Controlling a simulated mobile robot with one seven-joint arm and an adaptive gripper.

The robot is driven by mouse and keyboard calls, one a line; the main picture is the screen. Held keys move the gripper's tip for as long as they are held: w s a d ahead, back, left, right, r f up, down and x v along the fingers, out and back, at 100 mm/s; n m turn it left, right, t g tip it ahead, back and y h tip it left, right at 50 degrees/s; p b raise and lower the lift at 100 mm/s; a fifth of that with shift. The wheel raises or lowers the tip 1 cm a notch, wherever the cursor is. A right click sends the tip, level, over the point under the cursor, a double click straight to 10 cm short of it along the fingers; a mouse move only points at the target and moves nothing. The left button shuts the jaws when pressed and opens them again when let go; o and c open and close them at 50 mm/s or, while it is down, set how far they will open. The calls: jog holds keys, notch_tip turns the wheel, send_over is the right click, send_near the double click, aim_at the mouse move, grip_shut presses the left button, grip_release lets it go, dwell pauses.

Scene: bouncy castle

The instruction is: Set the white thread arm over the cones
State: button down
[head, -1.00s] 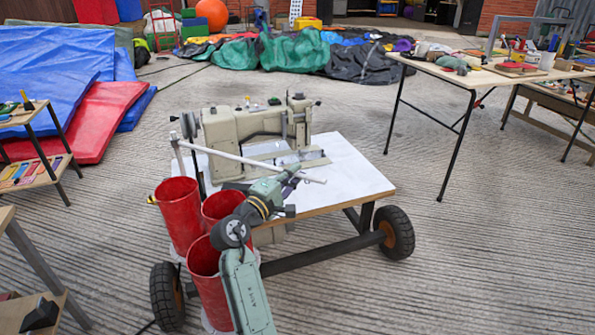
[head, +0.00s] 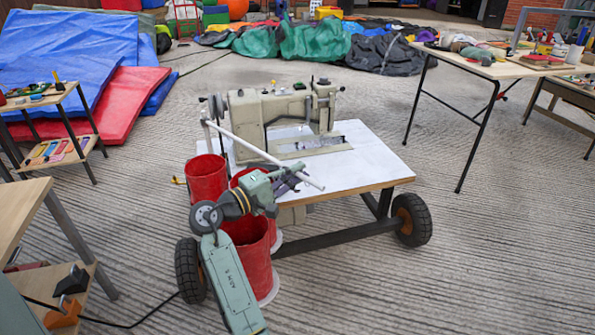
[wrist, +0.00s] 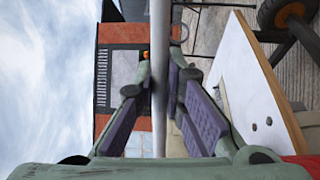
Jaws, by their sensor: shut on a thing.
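The white thread arm (head: 248,150) is a thin pale rod. It runs from a short post at the left of the sewing machine (head: 275,112) down to the right, over the near part of the white cart top. My gripper (head: 284,182) is shut on it near its right end. In the wrist view, the purple-padded fingers (wrist: 160,88) lie on both sides of the rod (wrist: 160,45). Red open-topped cylinders (head: 206,178) stand at the cart's left side, partly behind my arm. The rod's left part passes above and beside them. I cannot make out separate cones.
The cart (head: 390,178) has black wheels (head: 411,219). A wooden shelf table (head: 30,205) stands close at the left. A tool table (head: 500,68) stands at the right. Open ribbed floor (head: 500,270) lies right of the cart.

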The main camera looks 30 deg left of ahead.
jog(key=shift+s+a+f, duration=0.1)
jog(key=shift+s+a, duration=0.15)
jog(key=shift+s, duration=0.1)
jog(key=c, duration=1.9)
grip_release()
jog(key=shift+o, duration=1.3)
jog(key=shift+w+d, duration=0.1)
jog(key=shift+d, duration=0.05)
jog(key=v, duration=1.2)
